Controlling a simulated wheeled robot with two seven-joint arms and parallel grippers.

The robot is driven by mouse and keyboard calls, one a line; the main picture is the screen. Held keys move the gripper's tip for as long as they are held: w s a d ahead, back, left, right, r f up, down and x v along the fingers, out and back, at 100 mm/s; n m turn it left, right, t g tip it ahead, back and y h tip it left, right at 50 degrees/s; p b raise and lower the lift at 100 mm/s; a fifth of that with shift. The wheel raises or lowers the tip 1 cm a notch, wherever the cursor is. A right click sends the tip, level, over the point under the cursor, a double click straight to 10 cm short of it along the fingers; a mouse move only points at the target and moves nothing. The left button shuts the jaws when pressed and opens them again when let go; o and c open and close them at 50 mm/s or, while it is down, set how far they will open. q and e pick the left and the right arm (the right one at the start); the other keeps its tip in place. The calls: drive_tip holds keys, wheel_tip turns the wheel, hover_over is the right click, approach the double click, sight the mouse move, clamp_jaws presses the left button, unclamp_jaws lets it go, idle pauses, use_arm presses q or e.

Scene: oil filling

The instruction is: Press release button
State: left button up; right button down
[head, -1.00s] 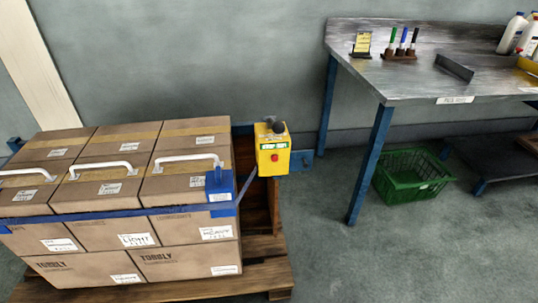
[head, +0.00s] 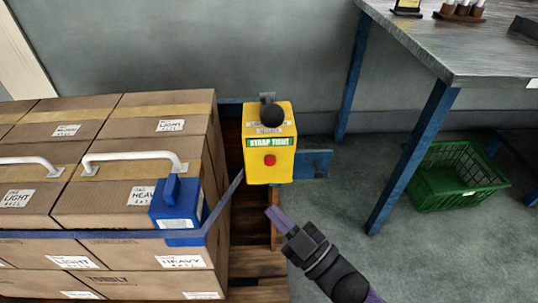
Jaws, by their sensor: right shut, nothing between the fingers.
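The release button (head: 269,160) is a small red button on the front of a yellow box (head: 284,171). A green label reading "STRAP TIGHT" (head: 262,142) sits above the button, and a black knob (head: 271,116) is near the box's top. My right gripper (head: 272,213) comes in from the lower right, shut and empty. Its tip is below the yellow box, apart from the button in the picture. My left gripper is not in view.
Strapped cardboard boxes (head: 140,250) stand on a wooden pallet at left, with a blue buckle (head: 178,208) and blue strap (head: 220,207). A metal table (head: 460,50) with a blue leg (head: 412,155) stands at right. A green basket (head: 450,190) is on the floor beneath.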

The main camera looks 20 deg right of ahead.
sight(270, 161)
use_arm(q)
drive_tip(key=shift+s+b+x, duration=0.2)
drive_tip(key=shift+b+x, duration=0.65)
drive_tip(key=shift+b, duration=0.1)
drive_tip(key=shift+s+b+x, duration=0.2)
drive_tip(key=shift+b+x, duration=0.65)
drive_tip(key=shift+b, duration=0.1)
use_arm(e)
drive_tip(key=shift+w+d, duration=0.4)
drive_tip(key=shift+w, duration=1)
drive_tip(key=shift+w+d, duration=0.4)
drive_tip(key=shift+w, duration=0.95)
drive_tip(key=shift+w+d, duration=0.4)
drive_tip(key=shift+w, duration=1)
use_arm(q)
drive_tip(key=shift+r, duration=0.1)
use_arm(e)
drive_tip(key=shift+w, duration=0.1)
drive_tip(key=shift+w+d, duration=0.1)
drive_tip(key=shift+w, duration=0.15)
